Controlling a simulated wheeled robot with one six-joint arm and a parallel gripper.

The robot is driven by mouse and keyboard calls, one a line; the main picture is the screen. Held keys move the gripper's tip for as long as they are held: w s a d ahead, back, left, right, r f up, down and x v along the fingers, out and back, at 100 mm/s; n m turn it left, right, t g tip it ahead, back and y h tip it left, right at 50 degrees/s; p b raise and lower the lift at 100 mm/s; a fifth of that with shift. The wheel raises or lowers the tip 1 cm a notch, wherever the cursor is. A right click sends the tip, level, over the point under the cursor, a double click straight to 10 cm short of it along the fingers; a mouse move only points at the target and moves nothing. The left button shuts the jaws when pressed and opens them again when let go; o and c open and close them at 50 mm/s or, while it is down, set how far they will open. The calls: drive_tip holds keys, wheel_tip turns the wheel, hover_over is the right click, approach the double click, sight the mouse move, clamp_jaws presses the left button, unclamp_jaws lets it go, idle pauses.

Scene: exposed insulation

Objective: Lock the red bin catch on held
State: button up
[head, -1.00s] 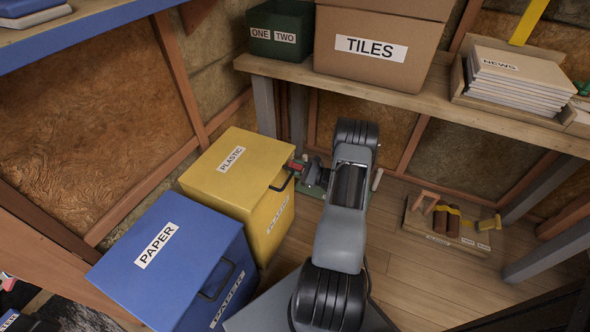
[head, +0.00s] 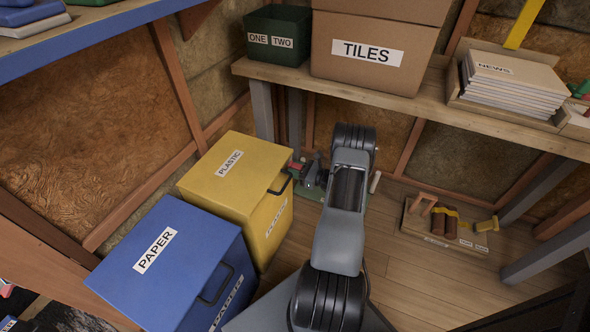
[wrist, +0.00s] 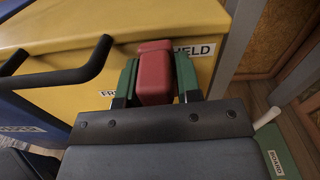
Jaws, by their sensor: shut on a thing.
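The red catch (wrist: 154,72) is on the front of the yellow PLASTIC bin (head: 215,190), near its right side. My gripper (wrist: 157,80) is shut on the catch, one green finger on each side of it. A FREE label (wrist: 108,93), partly hidden, lies to the lower left of the catch. A HELD label (wrist: 195,50) lies to its upper right, partly covered by the catch. In the head view the catch (head: 296,166) is a small red patch beside my gripper, and the fingers are hard to make out.
A black bar handle (wrist: 75,70) sticks out left of my gripper. The blue PAPER bin (head: 165,270) stands in front of the yellow one. A shelf (head: 420,95) runs above on the right.

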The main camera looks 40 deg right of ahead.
drive_tip(key=o, duration=0.9)
drive_tip(key=p+v, duration=0.2)
drive_tip(key=v, duration=1.2)
drive_tip(key=shift+w, duration=0.1)
